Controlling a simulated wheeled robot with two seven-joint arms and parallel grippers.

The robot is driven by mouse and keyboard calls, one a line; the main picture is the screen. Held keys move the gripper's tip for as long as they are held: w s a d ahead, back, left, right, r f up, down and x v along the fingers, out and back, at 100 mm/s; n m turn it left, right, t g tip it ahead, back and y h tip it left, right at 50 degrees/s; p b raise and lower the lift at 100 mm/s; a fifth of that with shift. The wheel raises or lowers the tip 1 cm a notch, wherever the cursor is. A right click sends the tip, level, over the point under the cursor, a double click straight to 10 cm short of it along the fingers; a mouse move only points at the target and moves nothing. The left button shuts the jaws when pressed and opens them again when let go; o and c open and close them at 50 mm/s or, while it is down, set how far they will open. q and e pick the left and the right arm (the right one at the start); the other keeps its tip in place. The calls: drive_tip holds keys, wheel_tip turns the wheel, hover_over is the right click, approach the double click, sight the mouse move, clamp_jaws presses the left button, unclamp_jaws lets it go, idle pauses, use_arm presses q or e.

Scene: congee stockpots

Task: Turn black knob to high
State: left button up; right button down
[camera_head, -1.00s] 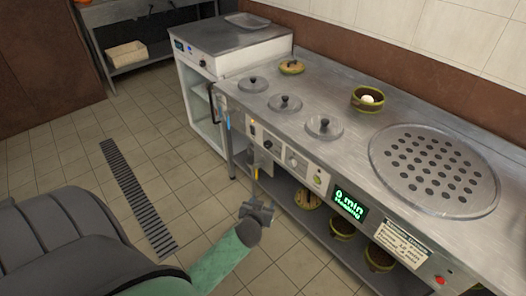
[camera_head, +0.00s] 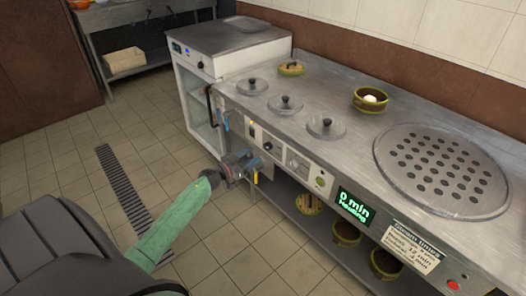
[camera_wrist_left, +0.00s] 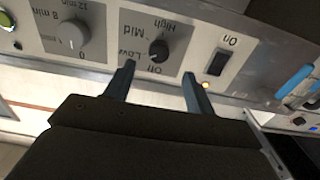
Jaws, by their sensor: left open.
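The black knob (camera_wrist_left: 158,50) is on the control panel, ringed by the labels Off, Low, Mid and High, which appear upside down in the left wrist view. I cannot tell for sure which label it points to. It also shows small in the head view (camera_head: 268,146). My left gripper (camera_wrist_left: 159,72) is open and empty, its two fingers on either side of the knob's lower edge in the picture, apparently short of gripping it. In the head view my left gripper (camera_head: 246,165) is at the panel front, partly covering it. My right gripper is not in view.
Beside the knob are a grey timer knob (camera_wrist_left: 73,37) and a black On switch (camera_wrist_left: 218,63). A blue-handled tap (camera_wrist_left: 296,78) sticks out at the panel's side. Lidded pots (camera_head: 286,104) and a green display (camera_head: 354,207) are on the counter unit. The floor at left is free.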

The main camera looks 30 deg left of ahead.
sight(266, 148)
use_arm(q)
drive_tip(key=shift+x, duration=3.7)
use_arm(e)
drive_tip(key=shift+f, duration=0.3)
use_arm(q)
drive_tip(key=shift+d, duration=0.1)
drive_tip(key=c, duration=1)
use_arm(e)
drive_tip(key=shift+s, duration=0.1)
